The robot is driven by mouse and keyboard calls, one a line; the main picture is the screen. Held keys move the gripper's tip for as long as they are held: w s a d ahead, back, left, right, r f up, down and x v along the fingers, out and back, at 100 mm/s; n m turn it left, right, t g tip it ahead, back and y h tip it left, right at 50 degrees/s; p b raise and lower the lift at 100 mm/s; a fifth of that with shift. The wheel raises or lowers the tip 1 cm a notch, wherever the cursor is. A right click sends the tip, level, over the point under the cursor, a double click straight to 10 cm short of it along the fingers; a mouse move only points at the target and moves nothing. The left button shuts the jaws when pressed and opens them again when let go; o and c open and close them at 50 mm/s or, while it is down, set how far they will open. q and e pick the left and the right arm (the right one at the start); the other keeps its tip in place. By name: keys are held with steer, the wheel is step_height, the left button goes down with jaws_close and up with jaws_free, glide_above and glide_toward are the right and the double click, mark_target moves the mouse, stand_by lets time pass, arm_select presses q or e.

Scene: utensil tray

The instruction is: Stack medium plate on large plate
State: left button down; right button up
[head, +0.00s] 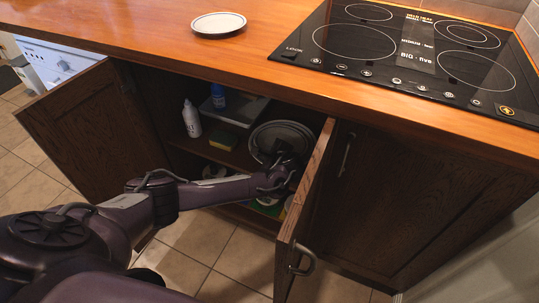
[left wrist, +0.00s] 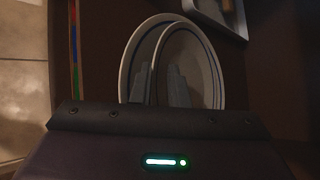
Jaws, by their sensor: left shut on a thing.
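Two pale plates with dark rim lines stand steeply tilted, one against the other, inside the open cabinet. The larger plate (left wrist: 133,62) is behind and to the left in the left wrist view. The smaller one, which I take as the medium plate (left wrist: 203,58), overlaps its front. In the head view this pair of plates (head: 272,132) is partly hidden by my left gripper (head: 285,160). My left gripper, also in the left wrist view (left wrist: 160,88), is shut on the near rim of the medium plate. My right gripper is not in view.
Another plate (head: 218,24) lies flat on the wooden counter (head: 130,28), left of the black hob (head: 405,50). The cabinet holds a white bottle (head: 192,120), a blue bottle (head: 218,97) and a sponge (head: 230,141). The open right door (head: 305,195) stands close beside my left forearm.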

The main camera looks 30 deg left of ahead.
arm_select(q)
steer(key=shift+d+f, duration=0.1)
steer(key=shift+f, duration=0.05)
steer(key=c, duration=1.5)
jaws_free()
steer(key=shift+o, duration=0.9)
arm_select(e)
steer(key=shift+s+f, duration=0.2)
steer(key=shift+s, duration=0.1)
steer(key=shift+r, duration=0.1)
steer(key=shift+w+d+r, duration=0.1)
